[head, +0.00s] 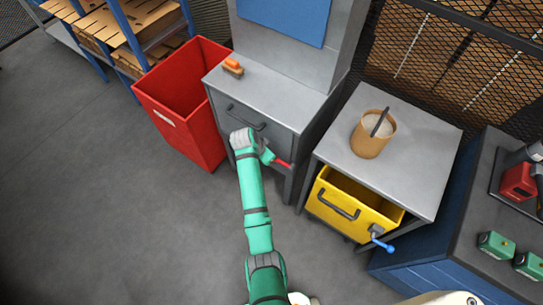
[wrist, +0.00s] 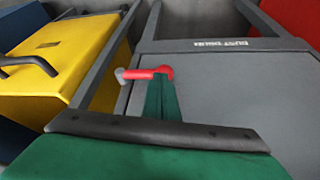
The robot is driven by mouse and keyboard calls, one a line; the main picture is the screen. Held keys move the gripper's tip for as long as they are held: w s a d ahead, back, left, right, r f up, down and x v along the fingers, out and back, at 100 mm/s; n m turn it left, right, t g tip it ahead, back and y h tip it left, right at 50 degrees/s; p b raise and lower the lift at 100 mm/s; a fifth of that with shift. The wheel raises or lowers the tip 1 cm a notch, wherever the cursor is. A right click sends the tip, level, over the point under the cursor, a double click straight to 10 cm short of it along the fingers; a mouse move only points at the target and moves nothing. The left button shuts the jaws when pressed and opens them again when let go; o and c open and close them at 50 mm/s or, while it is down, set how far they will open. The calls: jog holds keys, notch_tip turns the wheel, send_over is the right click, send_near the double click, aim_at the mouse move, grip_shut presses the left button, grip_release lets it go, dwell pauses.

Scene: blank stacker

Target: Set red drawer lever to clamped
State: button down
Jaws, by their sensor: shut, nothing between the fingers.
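The red lever (head: 284,163) sits on the front of the grey cabinet (head: 255,95), below its dark handle, near the right leg. In the wrist view the red lever (wrist: 146,73) lies roughly level across the picture, with a grey end at left and a rounded red end at right. My gripper (head: 270,158) is shut and empty at the lever's left end in the head view. In the wrist view my gripper's green fingers (wrist: 160,92) reach up to the red end. I cannot tell whether they touch it.
An open red bin (head: 190,95) stands left of the cabinet. At right, a grey table (head: 410,150) holds a tan container (head: 373,135). Its open yellow drawer (head: 345,210) has a blue lever (head: 382,244). Floor is clear at left. An orange-topped brush (head: 233,66) lies on the cabinet.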

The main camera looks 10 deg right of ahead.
jog(key=v, duration=1.2)
jog(key=shift+s, duration=0.45)
jog(key=shift+r, duration=0.1)
